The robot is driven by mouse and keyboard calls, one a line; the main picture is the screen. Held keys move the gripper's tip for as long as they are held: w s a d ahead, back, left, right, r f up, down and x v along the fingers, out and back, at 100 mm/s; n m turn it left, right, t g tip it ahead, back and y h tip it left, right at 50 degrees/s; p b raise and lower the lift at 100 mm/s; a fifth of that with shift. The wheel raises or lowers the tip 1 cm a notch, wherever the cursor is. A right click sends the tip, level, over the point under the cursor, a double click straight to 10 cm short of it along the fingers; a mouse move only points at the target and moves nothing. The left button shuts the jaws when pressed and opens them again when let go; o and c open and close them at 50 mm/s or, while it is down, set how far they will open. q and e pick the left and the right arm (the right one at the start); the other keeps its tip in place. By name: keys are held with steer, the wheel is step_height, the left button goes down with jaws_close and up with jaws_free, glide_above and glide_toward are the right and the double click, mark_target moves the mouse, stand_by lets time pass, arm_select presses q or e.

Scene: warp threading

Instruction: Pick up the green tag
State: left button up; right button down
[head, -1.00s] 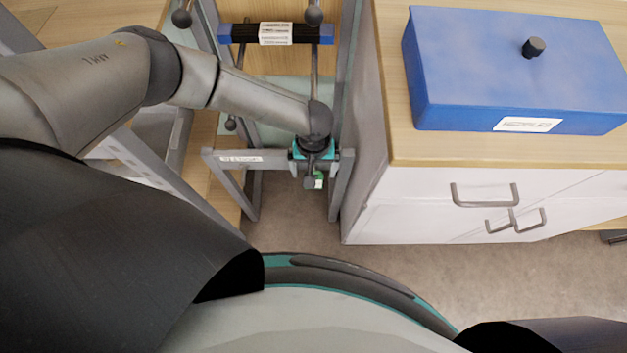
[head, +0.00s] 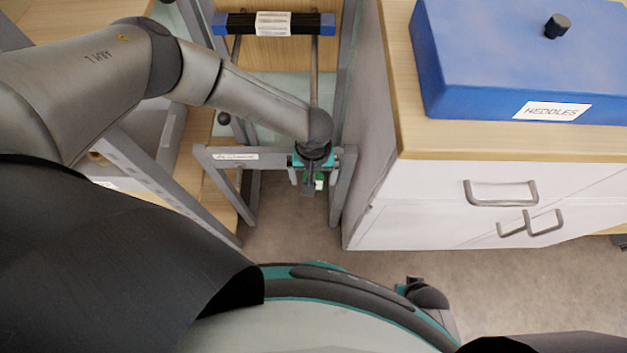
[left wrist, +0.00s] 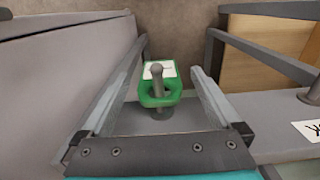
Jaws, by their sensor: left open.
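The green tag (left wrist: 173,97) has a white label on top and sits around a grey round-headed peg in the left wrist view. In the head view a small part of the tag (head: 319,183) shows beside my left gripper (head: 308,188), at the grey frame's crossbar. In the left wrist view my left gripper (left wrist: 168,62) is open, with one finger on each side of the tag. Neither finger visibly touches it. A dark wrist with a teal ring, seemingly of my right arm, shows at lower right in the head view; its jaws cannot be made out.
The grey metal frame (head: 202,180) stands close around my left gripper. A white cabinet (head: 420,225) stands just right, with a blue lidded box (head: 470,75) marked HEDDLES on top. A dark bar with blue ends (head: 326,24) lies behind. The floor in front is clear.

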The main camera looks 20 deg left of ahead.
arm_select(q)
steer(key=c, duration=1.4)
arm_select(e)
steer(key=shift+r, duration=0.1)
